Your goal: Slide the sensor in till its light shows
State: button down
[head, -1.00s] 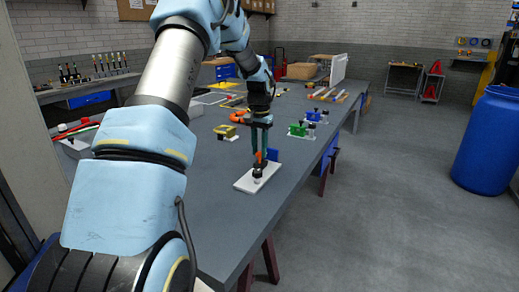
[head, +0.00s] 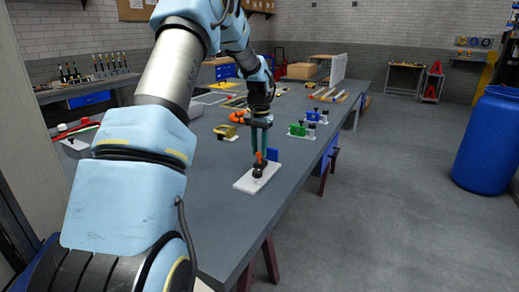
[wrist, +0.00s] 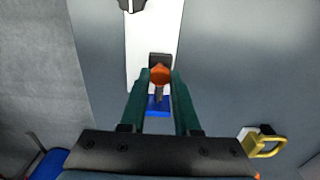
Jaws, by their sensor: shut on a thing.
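A white plate (head: 246,184) lies on the grey bench and carries a blue block (head: 272,154). My gripper (head: 259,153) points down over the plate. In the wrist view its two green fingers (wrist: 160,82) are closed around a sensor with a round orange end (wrist: 160,75) and a grey stem. A dark square part (wrist: 160,59) sits just beyond the orange end, and the blue block (wrist: 157,105) lies below the stem. In the head view a black part (head: 257,171) stands on the plate under the orange piece. How deep the sensor sits is hidden. I see no lit light.
A yellow piece (head: 226,132) lies to the left; the wrist view shows a gold loop (wrist: 262,146). The bench edge runs close on the right. A blue barrel (head: 490,140) stands beyond it.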

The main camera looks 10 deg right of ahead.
aim_at(260, 152)
jog(key=shift+w+d+r, duration=0.1)
dwell(0.3)
jog(key=c, duration=0.6)
grip_release()
notch_tip(260, 152, up, 11)
jog(key=shift+f+b, duration=0.15)
jog(key=shift+b, duration=0.85)
